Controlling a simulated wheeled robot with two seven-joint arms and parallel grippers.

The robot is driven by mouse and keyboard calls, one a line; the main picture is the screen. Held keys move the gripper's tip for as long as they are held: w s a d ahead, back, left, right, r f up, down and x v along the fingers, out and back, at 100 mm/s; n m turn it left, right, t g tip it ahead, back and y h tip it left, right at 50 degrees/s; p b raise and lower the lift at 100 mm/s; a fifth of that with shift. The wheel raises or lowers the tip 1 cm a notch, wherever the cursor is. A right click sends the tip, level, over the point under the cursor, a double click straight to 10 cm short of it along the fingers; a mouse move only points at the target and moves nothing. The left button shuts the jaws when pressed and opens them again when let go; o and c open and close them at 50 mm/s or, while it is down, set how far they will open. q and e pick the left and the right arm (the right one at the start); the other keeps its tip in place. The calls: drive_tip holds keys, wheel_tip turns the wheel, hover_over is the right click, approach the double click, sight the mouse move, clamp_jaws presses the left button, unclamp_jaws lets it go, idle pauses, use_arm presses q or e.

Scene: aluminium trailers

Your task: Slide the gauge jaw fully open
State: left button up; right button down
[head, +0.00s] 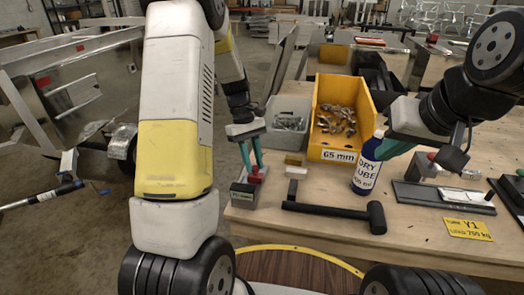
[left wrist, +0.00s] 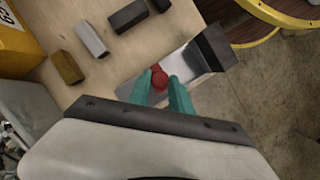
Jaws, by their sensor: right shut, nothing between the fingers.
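The gauge is a flat metal plate (left wrist: 197,57) with a dark end block (left wrist: 213,46) and a red knob (left wrist: 158,80), lying at the bench's left edge. In the head view its grey block (head: 243,194) and red knob (head: 255,178) show below my left gripper (head: 252,168). The teal fingers of my left gripper (left wrist: 161,78) stand on both sides of the red knob and appear closed on it. The fingers partly hide the jaw and plate. My right gripper (head: 384,149) is shut and empty, partly behind the white-and-blue lube bottle (head: 367,164).
A yellow bin (head: 340,95) and grey bin (head: 287,112) stand behind. A second fixture (head: 445,197) and yellow tag (head: 467,230) lie at right.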

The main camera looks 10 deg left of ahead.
use_arm(q)
clamp_jaws()
idle(1.1)
